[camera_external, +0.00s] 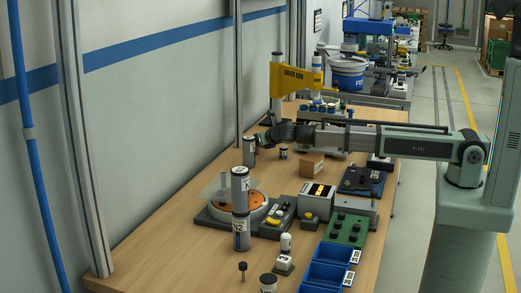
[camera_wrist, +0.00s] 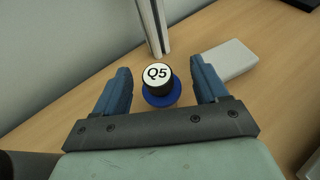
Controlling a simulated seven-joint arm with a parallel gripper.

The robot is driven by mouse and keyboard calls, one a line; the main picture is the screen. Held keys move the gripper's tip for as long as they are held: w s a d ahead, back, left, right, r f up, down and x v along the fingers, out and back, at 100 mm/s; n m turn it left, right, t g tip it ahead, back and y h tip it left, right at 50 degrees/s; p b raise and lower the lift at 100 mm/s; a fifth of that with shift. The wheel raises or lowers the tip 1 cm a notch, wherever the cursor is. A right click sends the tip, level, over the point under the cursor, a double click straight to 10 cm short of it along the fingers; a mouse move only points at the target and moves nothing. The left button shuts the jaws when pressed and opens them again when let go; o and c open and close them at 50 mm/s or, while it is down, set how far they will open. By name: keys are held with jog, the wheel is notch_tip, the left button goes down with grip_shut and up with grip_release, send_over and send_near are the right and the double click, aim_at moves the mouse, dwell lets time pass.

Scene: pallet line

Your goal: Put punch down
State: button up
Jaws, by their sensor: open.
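I cannot tell for sure which thing is the punch. In the wrist view a dark round piece with a white top marked Q5 (camera_wrist: 158,75) stands on a blue round base (camera_wrist: 163,95), between and beyond my fingertips. My gripper (camera_wrist: 160,82) is open, with a blue finger on each side and a gap to the piece. In the external view my gripper (camera_external: 265,138) is low over the far part of the bench, by the wall side. A grey cylinder (camera_external: 249,152) stands just below and left of it. The Q5 marking cannot be made out there.
A pale block (camera_wrist: 230,60) lies right of the fingers. A metal post (camera_wrist: 153,25) rises behind. A yellow crane-like stand (camera_external: 290,80), a small dark cylinder (camera_external: 283,153) and a cardboard box (camera_external: 312,164) are near my arm. Bare bench (camera_external: 180,215) lies at the front left.

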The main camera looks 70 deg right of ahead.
jog(key=shift+r, duration=0.15)
jog(key=v, duration=1.2)
